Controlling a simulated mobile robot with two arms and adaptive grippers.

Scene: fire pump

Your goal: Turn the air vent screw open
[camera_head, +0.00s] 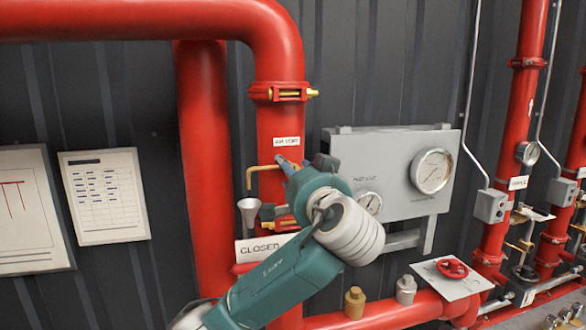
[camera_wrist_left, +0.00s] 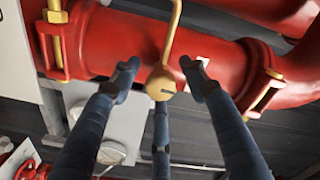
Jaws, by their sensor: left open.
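The air vent screw (camera_wrist_left: 161,83) is a round brass head with a slot, on a thin brass pipe at the red pipe, in the left wrist view. My left gripper (camera_wrist_left: 160,72) has its dark fingers spread, two at the sides of the screw and one below it in the picture. No finger clearly touches it. In the head view the left gripper (camera_head: 286,165) is at the red pipe, just below the "AIR VENT" label (camera_head: 286,141). There the gripper hides the screw, while the bent brass vent pipe (camera_head: 262,169) shows to its left. My right gripper is not in view.
A funnel (camera_head: 249,211) stands below the bent pipe's outlet. A "CLOSED" sign (camera_head: 262,248) hangs lower on the pipe. A grey gauge panel (camera_head: 398,160) is close on the right. A red handwheel (camera_head: 452,268) and brass fittings sit lower right.

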